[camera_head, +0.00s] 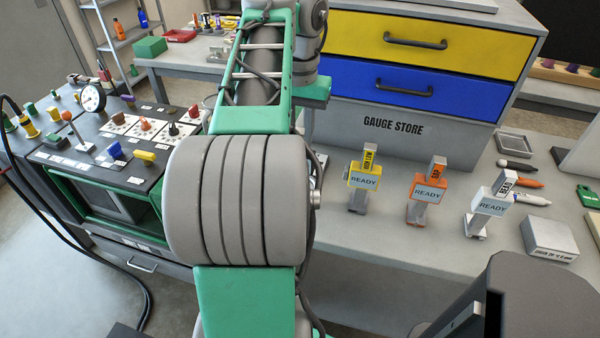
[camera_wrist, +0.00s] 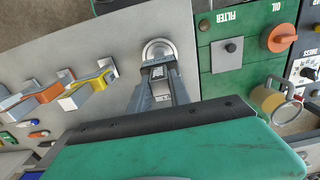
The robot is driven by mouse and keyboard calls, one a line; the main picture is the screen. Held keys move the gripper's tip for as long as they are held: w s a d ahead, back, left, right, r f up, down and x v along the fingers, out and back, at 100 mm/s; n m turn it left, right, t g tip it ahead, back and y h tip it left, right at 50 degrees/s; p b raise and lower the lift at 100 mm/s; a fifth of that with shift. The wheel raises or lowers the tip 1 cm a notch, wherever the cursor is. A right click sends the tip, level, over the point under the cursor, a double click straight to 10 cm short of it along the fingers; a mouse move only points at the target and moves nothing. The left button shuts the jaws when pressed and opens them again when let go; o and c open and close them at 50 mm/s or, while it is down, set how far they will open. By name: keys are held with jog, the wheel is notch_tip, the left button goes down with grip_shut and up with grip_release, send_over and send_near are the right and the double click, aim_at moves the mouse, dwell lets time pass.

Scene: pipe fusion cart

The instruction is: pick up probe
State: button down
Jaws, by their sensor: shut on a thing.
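In the wrist view my gripper (camera_wrist: 159,76) is shut on a small grey piece (camera_wrist: 158,66) with dark marks, between the fingertips. I take it for the probe, but its shape is mostly hidden by the fingers. A pale round ring or cup (camera_wrist: 158,45) shows just beyond the fingertips, over the grey bench top. I cannot tell whether the held piece is in it, on it or apart from it. In the head view my own arm hides the gripper and the held piece.
A yellow-marked gauge (camera_head: 364,178), an orange one (camera_head: 428,190) and a white one (camera_head: 490,205) stand on the bench (camera_head: 370,260). Black-, orange- and blue-tipped pens lie at right. The gauge store drawers (camera_head: 420,75) stand behind. A control panel (camera_head: 110,140) is at left.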

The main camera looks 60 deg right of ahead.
dwell(0.4)
jog(key=shift+r+p, duration=0.5)
jog(key=shift+r, duration=0.15)
jog(key=r+p, duration=0.1)
jog(key=r, duration=0.1)
jog(key=r+p, duration=0.1)
jog(key=p, duration=0.1)
jog(key=shift+w+a+r, duration=0.1)
jog(key=shift+a+r, duration=0.1)
jog(key=shift+r, duration=0.15)
jog(key=w+a+r+p, duration=0.6)
jog(key=a+r+p, duration=0.1)
jog(key=a, duration=0.4)
jog(key=shift+w+a+r+p, duration=0.35)
jog(key=shift+w+a+r, duration=0.05)
jog(key=shift+r, duration=0.15)
jog(key=c, duration=1.7)
grip_release()
grip_shut()
